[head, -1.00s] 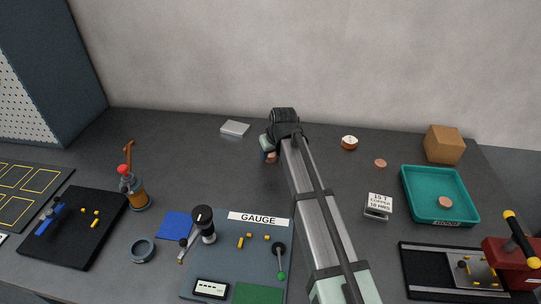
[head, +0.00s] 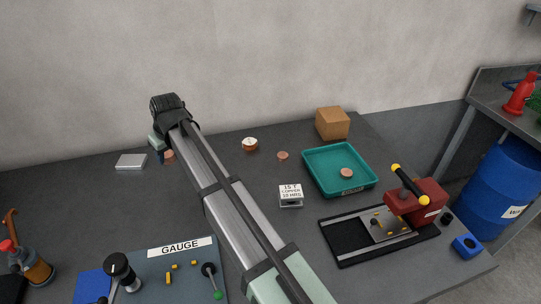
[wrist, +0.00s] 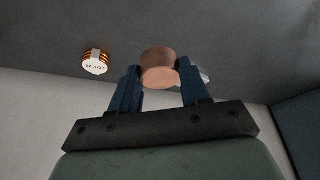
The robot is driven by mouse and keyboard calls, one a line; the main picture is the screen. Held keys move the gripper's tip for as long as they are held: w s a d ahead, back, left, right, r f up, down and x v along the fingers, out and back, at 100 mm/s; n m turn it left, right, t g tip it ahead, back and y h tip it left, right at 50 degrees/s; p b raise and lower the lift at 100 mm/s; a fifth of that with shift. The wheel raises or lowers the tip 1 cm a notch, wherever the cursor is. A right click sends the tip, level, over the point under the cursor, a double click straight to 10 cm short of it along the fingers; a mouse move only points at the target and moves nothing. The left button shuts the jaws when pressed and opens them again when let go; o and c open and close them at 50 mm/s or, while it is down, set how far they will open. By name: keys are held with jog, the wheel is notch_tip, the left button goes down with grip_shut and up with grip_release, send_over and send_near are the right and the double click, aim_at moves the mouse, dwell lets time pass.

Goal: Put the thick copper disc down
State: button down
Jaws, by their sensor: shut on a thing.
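My gripper (head: 163,157) is at the far side of the bench, left of centre in the head view. Its blue fingers are shut on a thick copper disc (head: 169,156). In the wrist view the disc (wrist: 158,68) sits between the fingertips, its round side and one flat face showing. I cannot tell whether it touches the bench. Another copper disc (head: 283,155) lies on the bench further right, and one more copper disc (head: 347,173) lies in the teal tray (head: 310,160).
A labelled copper roll (head: 250,144) stands right of my gripper, and a grey block (head: 131,161) lies left of it. A cardboard box (head: 333,123) is behind the tray. A small sign (head: 291,195) and the gauge board (head: 190,265) are nearer. Bare bench surrounds the gripper.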

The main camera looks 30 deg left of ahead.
jog(key=w+d+m+t, duration=0.1)
jog(key=w+d+m, duration=0.1)
jog(key=w+d, duration=0.95)
jog(key=w+d+m+t, duration=0.1)
jog(key=w+d+m, duration=0.1)
jog(key=w+d, duration=0.95)
jog(key=n+g, duration=0.3)
jog(key=n, duration=0.3)
send_over(326, 166)
jog(key=d, duration=0.2)
jog(key=shift+w+a+f, duration=0.1)
jog(key=shift+a+f, duration=0.05)
jog(key=shift+f, duration=2.2)
jog(key=shift+a+f, duration=0.1)
jog(key=shift+f, duration=2.2)
jog(key=shift+f, duration=0.1)
jog(key=c, duration=0.5)
grip_release()
jog(key=shift+c, duration=0.2)
